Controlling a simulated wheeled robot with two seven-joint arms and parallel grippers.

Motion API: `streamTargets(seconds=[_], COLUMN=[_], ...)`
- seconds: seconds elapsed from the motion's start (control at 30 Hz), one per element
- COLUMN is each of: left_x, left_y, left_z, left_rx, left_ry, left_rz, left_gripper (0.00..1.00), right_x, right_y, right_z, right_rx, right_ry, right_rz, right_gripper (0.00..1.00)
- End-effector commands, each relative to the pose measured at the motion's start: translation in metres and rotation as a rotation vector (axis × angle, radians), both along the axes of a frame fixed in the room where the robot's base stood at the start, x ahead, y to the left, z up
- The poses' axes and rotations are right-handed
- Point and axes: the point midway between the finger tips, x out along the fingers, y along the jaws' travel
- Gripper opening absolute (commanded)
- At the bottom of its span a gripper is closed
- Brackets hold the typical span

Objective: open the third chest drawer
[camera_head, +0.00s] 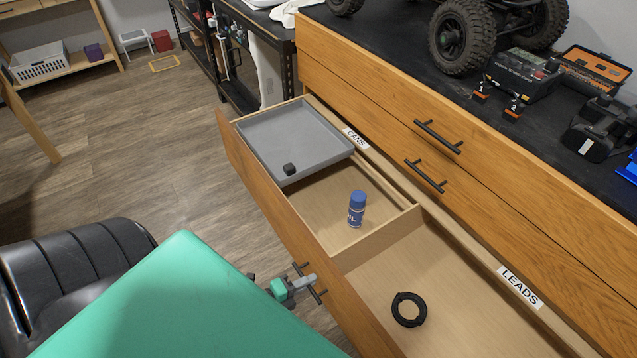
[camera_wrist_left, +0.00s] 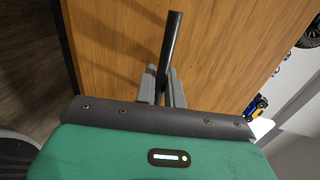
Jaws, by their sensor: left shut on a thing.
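The third chest drawer (camera_head: 265,196) stands pulled out from the wooden chest. Inside it are a grey tray (camera_head: 270,130) with a small black cube (camera_head: 290,169), a blue-capped bottle (camera_head: 356,210) and a coiled black lead (camera_head: 408,309). My left gripper (camera_head: 308,281) is at the drawer front and shut on its dark bar handle (camera_head: 318,295). In the left wrist view the handle (camera_wrist_left: 172,45) sticks up between the grey fingers (camera_wrist_left: 162,88), against the wooden front. My green arm hides part of the floor. My right gripper is not in view.
Two upper drawers with dark handles (camera_head: 438,136) are shut. On the black chest top are an RC crawler (camera_head: 462,35), a charger (camera_head: 522,75) and a black device (camera_head: 603,125). A black chair (camera_head: 70,265) stands at the left. Floor (camera_head: 130,150) beyond the drawer is clear.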

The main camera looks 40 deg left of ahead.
Motion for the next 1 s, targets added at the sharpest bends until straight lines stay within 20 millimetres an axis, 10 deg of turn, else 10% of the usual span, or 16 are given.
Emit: streamTargets(seconds=[0.83, 0.9, 1.0], left_x=[-0.029, -0.029, -0.029], left_y=[0.011, 0.011, 0.011], left_z=[0.0, 0.0, 0.0], left_rx=[0.0, 0.001, 0.0], left_ry=[0.001, 0.001, 0.0], left_rz=[0.001, 0.001, 0.001], left_gripper=[0.0, 0.24, 0.26], right_x=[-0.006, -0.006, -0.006], right_y=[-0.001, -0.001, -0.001], right_z=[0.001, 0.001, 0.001], right_rx=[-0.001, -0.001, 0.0], right_ry=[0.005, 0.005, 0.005], right_rz=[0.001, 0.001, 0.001], right_gripper=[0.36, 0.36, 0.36])
